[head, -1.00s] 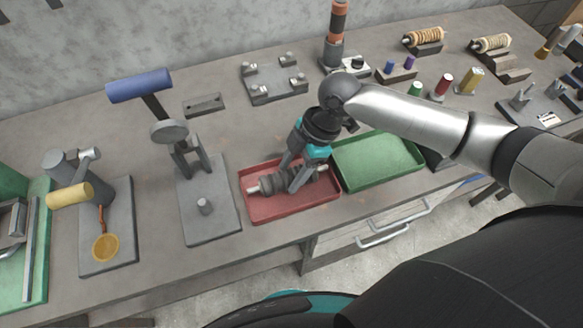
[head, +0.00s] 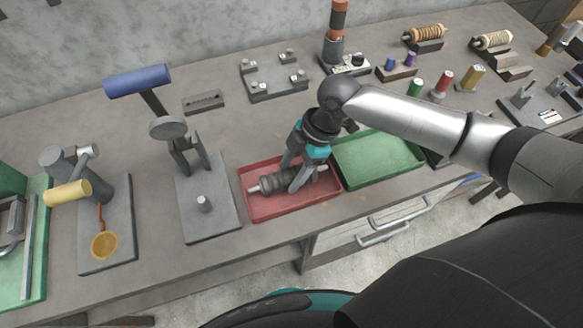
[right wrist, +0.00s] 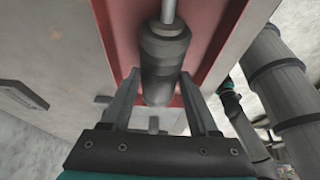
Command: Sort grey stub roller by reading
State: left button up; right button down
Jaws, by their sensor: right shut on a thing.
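The grey stub roller (head: 264,185), a dark stepped cylinder with pale shaft ends, lies low in the red tray (head: 256,215). My right gripper (head: 292,176) reaches down over the tray and is shut on the roller near its right part. In the right wrist view, the roller (right wrist: 165,65) sits between the two fingers over the red tray floor. I cannot tell whether it rests on the tray floor. The green tray (head: 378,160) to the right is empty. A grey stand with a round dial (head: 168,128) and a blue cylinder stands left of the red tray. My left gripper is not in view.
A yellow-handled device (head: 68,194) stands at the left. A grey fixture plate (head: 272,83) and a dark slotted block (head: 203,103) lie behind. Several small coloured cylinders and wound rollers stand at the back right.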

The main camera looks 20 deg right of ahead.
jog(key=shift+c, duration=0.3)
grip_release()
jog(key=shift+f, duration=0.1)
jog(key=a+r+p+v, duration=0.1)
jog(key=p+v, duration=0.9)
jog(key=v, duration=1.1)
jog(key=shift+s+a+r, duration=0.15)
jog(key=shift+a+r, duration=0.3)
jog(key=shift+a, duration=0.25)
